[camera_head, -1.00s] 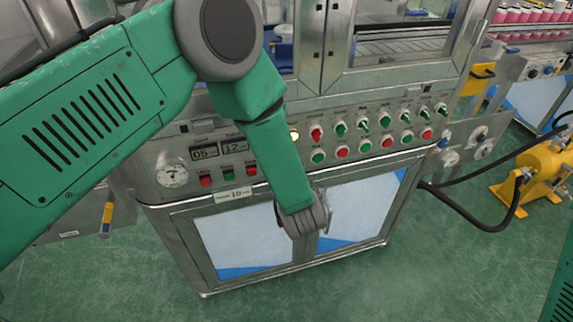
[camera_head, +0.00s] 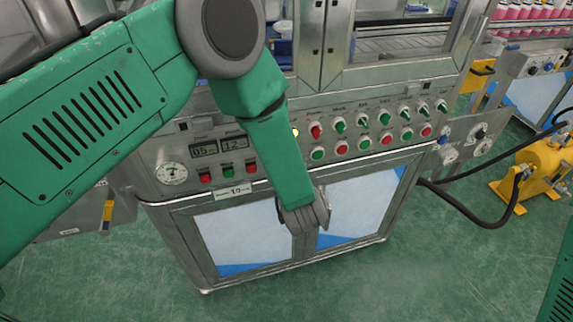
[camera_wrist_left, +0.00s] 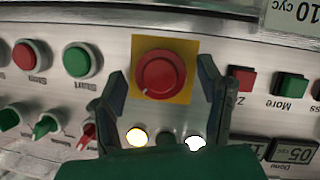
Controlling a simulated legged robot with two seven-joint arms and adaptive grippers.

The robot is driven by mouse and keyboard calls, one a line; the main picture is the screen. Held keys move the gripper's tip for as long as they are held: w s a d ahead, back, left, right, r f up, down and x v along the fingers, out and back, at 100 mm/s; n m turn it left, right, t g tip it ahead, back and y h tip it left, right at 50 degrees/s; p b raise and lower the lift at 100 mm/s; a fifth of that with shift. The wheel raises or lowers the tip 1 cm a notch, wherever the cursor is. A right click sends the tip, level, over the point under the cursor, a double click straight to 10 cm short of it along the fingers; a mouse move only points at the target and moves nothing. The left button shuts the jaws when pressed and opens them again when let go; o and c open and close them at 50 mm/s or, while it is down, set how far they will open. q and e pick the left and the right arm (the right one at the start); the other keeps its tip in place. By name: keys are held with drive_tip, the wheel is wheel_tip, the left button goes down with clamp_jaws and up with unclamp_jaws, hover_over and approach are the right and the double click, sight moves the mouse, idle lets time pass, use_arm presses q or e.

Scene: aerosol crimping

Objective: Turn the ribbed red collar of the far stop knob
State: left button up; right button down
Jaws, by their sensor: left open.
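In the left wrist view, a round red stop knob (camera_wrist_left: 161,76) sits on a yellow square plate (camera_wrist_left: 187,44) on the metal panel. Ribs on its collar are too small to make out. My left gripper (camera_wrist_left: 161,70) is open, with one dark finger on each side of the knob. Gaps show between the fingers and the knob. In the head view my left gripper (camera_head: 306,214) is in front of the cabinet, and the arm hides the knob. My right gripper is not in view.
The panel holds several red and green buttons (camera_head: 343,148), lever switches (camera_head: 340,126), a gauge (camera_head: 172,173) and two displays (camera_head: 219,148). Lit lamps (camera_wrist_left: 136,137) are close to the left gripper. A yellow pump (camera_head: 542,170) with black hoses stands at right.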

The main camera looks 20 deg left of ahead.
use_arm(q)
drive_tip(key=v, duration=1.1)
drive_tip(key=shift+s+d, duration=0.25)
drive_tip(key=shift+s, duration=0.05)
drive_tip(key=s+a+f+m+g+h, duration=0.55)
drive_tip(key=s+a+f, duration=0.35)
drive_tip(key=f, duration=0.3)
drive_tip(key=s+a+f+m+g, duration=0.1)
drive_tip(key=s+a+m+g, duration=0.1)
drive_tip(key=s, duration=0.6)
drive_tip(key=s+a+f+m+g, duration=0.2)
drive_tip(key=s+a+g, duration=0.2)
drive_tip(key=s, duration=0.5)
drive_tip(key=shift+s+a+f+h, duration=0.3)
drive_tip(key=shift+s+a+h, duration=0.05)
drive_tip(key=shift+a, duration=0.4)
